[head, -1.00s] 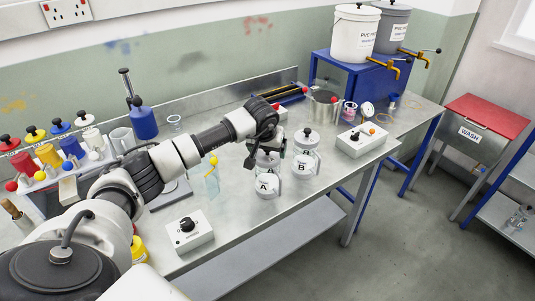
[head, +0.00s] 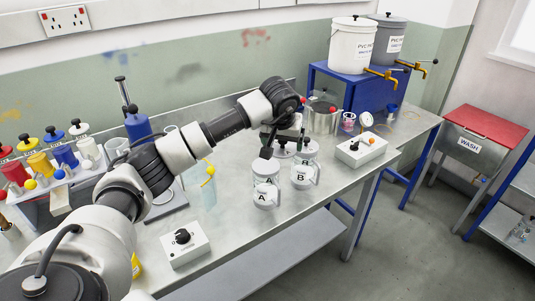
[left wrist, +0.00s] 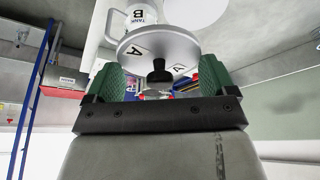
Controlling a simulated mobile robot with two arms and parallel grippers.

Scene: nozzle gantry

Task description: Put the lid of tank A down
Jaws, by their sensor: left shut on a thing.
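My left gripper (head: 284,139) points down and is shut on the lid of tank A (head: 284,152), a pale round disc. In the left wrist view, the lid (left wrist: 150,48) bears an A, and its black knob lies between the green fingers (left wrist: 158,80). In the head view, white tank A (head: 264,167) stands on the bench to the left of the lid, with an A-marked vessel in front of it. Tank B (head: 308,158) stands to the right, partly behind the gripper and lid. My right gripper is not in view.
A control box (head: 361,148) stands right of the tanks and another box (head: 186,243) at the bench's front left. A metal pot (head: 322,115) is behind tank B. Coloured bottles (head: 40,165) stand at the left. The bench front right of the tanks is clear.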

